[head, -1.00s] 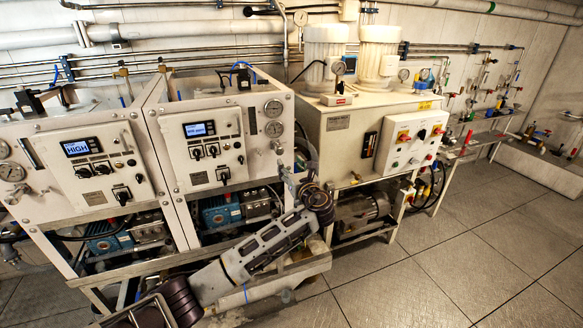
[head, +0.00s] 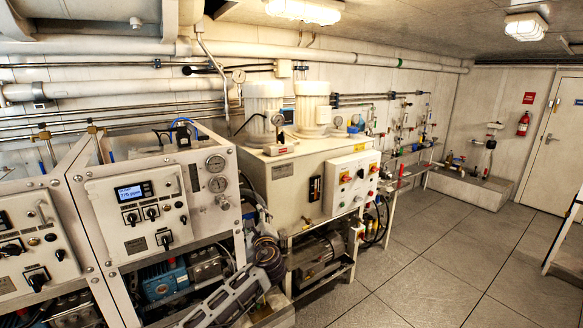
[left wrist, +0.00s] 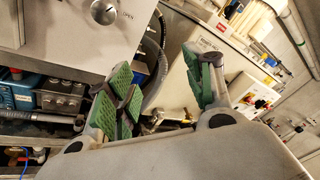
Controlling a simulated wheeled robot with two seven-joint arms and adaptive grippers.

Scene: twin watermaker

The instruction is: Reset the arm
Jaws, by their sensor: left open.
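My left arm (head: 232,292) comes up from the bottom of the head view, in front of the watermaker units. My left gripper (head: 252,200) is small and partly lost against the machinery there, close to the right side of the nearer unit. In the left wrist view my left gripper (left wrist: 158,72) is open. Its green-padded fingers stand well apart with nothing held between them. The watermaker unit with the lit display (head: 134,191) stands left of the gripper. My right gripper is in neither view.
The cream cabinet (head: 288,190) with two white motors stands right of my left arm. Pipes (head: 100,92) run along the back wall. The grey floor (head: 440,255) at right is clear. A door (head: 562,145) and a red extinguisher (head: 523,123) are at the far right.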

